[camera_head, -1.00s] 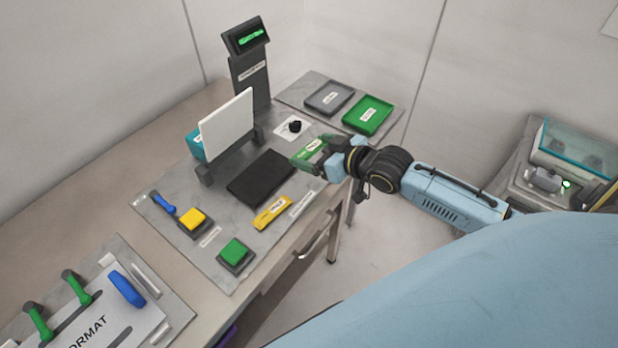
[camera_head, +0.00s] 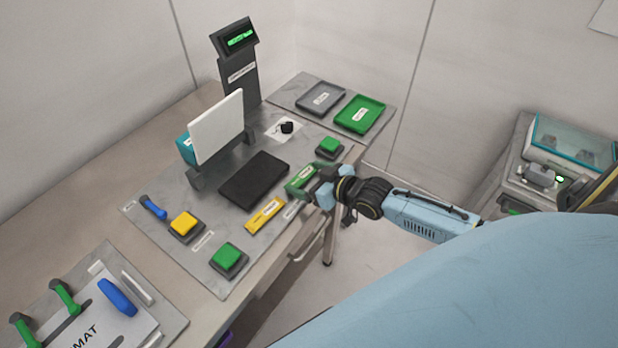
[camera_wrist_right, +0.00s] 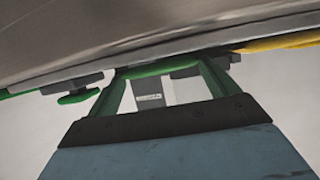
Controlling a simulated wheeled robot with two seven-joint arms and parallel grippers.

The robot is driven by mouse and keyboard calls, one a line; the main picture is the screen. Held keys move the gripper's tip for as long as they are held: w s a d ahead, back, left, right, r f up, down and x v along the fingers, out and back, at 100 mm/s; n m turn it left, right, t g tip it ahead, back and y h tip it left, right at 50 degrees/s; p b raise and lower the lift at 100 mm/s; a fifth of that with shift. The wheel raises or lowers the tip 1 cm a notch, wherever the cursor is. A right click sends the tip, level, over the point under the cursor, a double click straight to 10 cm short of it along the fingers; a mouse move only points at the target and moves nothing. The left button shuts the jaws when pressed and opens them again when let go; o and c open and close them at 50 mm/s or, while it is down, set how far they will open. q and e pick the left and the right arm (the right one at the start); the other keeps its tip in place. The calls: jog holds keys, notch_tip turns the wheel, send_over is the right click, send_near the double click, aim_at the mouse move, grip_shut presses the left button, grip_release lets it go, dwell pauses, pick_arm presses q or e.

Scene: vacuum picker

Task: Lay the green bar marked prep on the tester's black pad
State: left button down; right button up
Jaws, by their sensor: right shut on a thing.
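The green bar (camera_head: 301,178) with a white label is held in my right gripper (camera_head: 312,182), just to the right of the tester's black pad (camera_head: 254,180). It looks apart from the pad, near the table's front edge. In the right wrist view the green bar (camera_wrist_right: 150,70) shows between the fingers of my right gripper (camera_wrist_right: 165,80); the label is too small to read. The black pad lies bare in front of the white upright panel (camera_head: 217,127). My left gripper is not in view.
A yellow bar (camera_head: 264,216) lies just in front of the pad. Green buttons stand at the front (camera_head: 228,257) and right (camera_head: 329,146), a yellow button (camera_head: 184,224) at left. Grey (camera_head: 321,98) and green (camera_head: 360,113) trays sit at the back right. The display post (camera_head: 239,75) stands behind.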

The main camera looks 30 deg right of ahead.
jog(key=shift+f, duration=0.2)
jog(key=o, duration=0.8)
jog(key=shift+f+b, duration=0.1)
jog(key=shift+b, duration=0.4)
jog(key=p+v, duration=0.2)
jog(key=v, duration=1.1)
jog(key=shift+s+p, duration=0.25)
jog(key=shift+p, duration=0.05)
